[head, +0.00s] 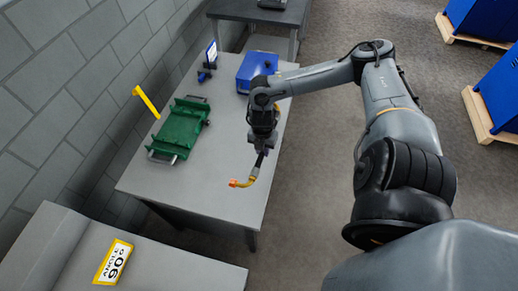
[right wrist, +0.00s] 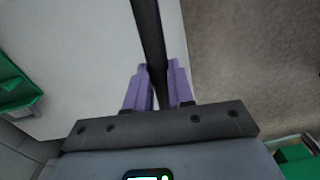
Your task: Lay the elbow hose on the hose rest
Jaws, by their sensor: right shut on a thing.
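My right gripper (head: 262,146) is above the right part of the grey table and is shut on the elbow hose (head: 249,179). The hose's black length hangs down from the jaws to a yellow bend with an orange end pointing left. In the right wrist view the purple fingers (right wrist: 159,72) close on the black hose (right wrist: 148,32) from both sides. A green slatted frame (head: 180,128) with grey handles lies on the table left of the hose, apart from it. It may be the hose rest, but I cannot tell for sure. My left gripper is not in view.
The grey table (head: 215,165) is bare between the green frame and the hose. A blue bin (head: 257,67) and a small blue stand (head: 207,68) are farther back. A yellow upright (head: 146,102) stands by the wall. A lower grey surface bears a numbered sign (head: 113,262).

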